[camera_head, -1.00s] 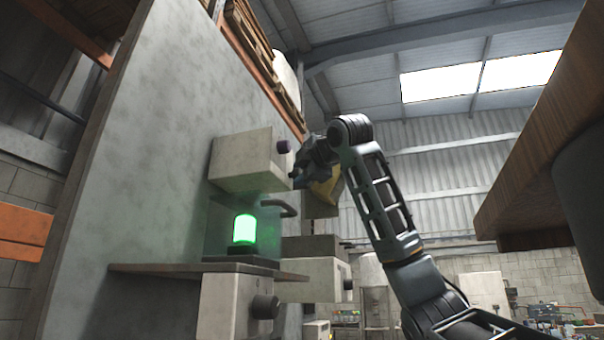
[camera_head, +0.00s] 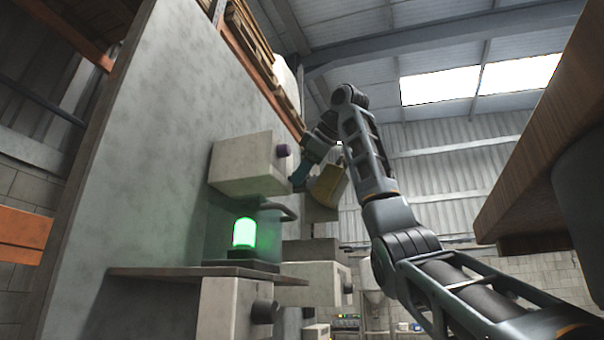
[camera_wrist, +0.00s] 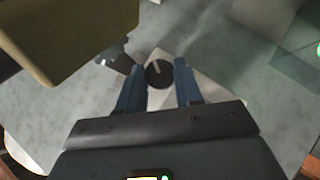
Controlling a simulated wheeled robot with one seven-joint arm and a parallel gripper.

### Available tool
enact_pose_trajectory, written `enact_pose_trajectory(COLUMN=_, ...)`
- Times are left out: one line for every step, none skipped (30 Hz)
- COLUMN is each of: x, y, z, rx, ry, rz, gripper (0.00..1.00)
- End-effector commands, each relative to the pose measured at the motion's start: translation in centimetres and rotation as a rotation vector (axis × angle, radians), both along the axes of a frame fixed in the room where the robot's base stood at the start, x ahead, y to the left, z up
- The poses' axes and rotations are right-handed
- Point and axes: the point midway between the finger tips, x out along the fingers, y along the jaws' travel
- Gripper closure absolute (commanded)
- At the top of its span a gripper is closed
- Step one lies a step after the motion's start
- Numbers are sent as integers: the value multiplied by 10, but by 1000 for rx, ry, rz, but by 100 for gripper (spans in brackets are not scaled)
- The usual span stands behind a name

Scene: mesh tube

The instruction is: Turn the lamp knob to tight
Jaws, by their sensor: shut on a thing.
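In the wrist view, a round dark knob (camera_wrist: 159,73) with a pale pointer mark sits on a pale box face. The two blue fingers of my gripper (camera_wrist: 159,68) stand on either side of it, shut on it; the exact contact is hard to see. In the head view, my gripper (camera_head: 300,174) is beside the right face of the upper pale box (camera_head: 240,165), just below right of its purple knob (camera_head: 283,150). I cannot tell whether this is the same knob. A green lamp (camera_head: 244,233) glows below that box.
The lamp stands on a shelf (camera_head: 150,272) on the grey wall panel. A lower box (camera_head: 228,308) carries a dark knob (camera_head: 264,311). A yellowish block (camera_head: 328,186) is close beside my gripper. A wooden tabletop edge (camera_head: 540,130) is at right.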

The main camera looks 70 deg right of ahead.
Motion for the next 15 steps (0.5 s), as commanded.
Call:
enact_pose_trajectory(x=0, y=-1, z=-2, rx=32, ry=9, rz=-2, gripper=96)
enact_pose_trajectory(x=0, y=-2, z=-2, rx=48, ry=10, rz=-2, gripper=96)
enact_pose_trajectory(x=0, y=-2, z=-2, rx=69, ry=12, rz=-2, gripper=96)
enact_pose_trajectory(x=0, y=-2, z=-2, rx=81, ry=13, rz=-2, gripper=96)
enact_pose_trajectory(x=0, y=-2, z=-2, rx=95, ry=13, rz=-2, gripper=96)
enact_pose_trajectory(x=0, y=-2, z=-2, rx=110, ry=14, rz=-2, gripper=96)
enact_pose_trajectory(x=0, y=-2, z=-2, rx=120, ry=15, rz=-2, gripper=96)
enact_pose_trajectory(x=0, y=-3, z=-2, rx=129, ry=17, rz=-2, gripper=96)
enact_pose_trajectory(x=0, y=-3, z=-2, rx=140, ry=17, rz=-2, gripper=96)
enact_pose_trajectory(x=0, y=-3, z=-2, rx=147, ry=17, rz=-2, gripper=96)
enact_pose_trajectory(x=0, y=-3, z=-2, rx=153, ry=18, rz=-2, gripper=96)
enact_pose_trajectory(x=0, y=-3, z=-2, rx=160, ry=18, rz=-2, gripper=96)
enact_pose_trajectory(x=0, y=-3, z=-2, rx=163, ry=19, rz=-2, gripper=96)
enact_pose_trajectory(x=0, y=-3, z=-2, rx=166, ry=19, rz=-2, gripper=96)
enact_pose_trajectory(x=0, y=-3, z=-2, rx=169, ry=20, rz=-1, gripper=96)
